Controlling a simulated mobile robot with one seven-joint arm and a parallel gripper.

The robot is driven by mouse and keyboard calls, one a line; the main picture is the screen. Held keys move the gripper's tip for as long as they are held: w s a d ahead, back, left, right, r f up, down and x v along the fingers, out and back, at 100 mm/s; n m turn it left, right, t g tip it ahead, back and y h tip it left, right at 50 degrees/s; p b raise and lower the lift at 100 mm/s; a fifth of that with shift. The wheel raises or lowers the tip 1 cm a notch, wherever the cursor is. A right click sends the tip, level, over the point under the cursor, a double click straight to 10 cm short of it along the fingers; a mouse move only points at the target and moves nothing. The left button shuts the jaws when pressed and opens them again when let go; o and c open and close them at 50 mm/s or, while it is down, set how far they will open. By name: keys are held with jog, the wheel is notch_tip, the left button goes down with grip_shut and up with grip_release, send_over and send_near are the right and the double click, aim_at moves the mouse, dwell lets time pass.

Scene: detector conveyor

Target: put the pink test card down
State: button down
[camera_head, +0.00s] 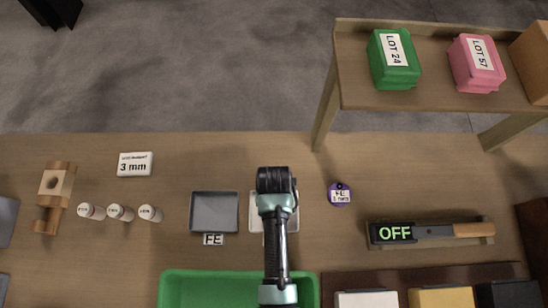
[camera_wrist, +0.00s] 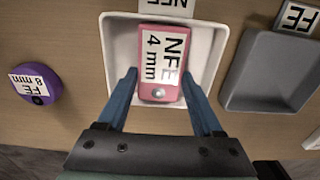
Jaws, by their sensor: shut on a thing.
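The pink test card (camera_wrist: 160,65), labelled NFE 4 mm, is between the blue fingers of my gripper (camera_wrist: 158,75) in the wrist view. My gripper is shut on it. The card appears inside the outline of the white tray (camera_wrist: 108,45), which has an NFE label at its edge. I cannot tell whether the card touches the tray floor or hangs above it. In the head view my arm covers the card and most of the white tray (camera_head: 254,225).
A grey tray (camera_head: 214,212) labelled FE sits beside the white one. A purple FE disc (camera_head: 339,194) lies to the right, near the detector (camera_head: 430,232) reading OFF. A green bin (camera_head: 190,289) is at the front.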

jog(key=shift+c, duration=0.2)
grip_release()
jog(key=shift+f, duration=0.1)
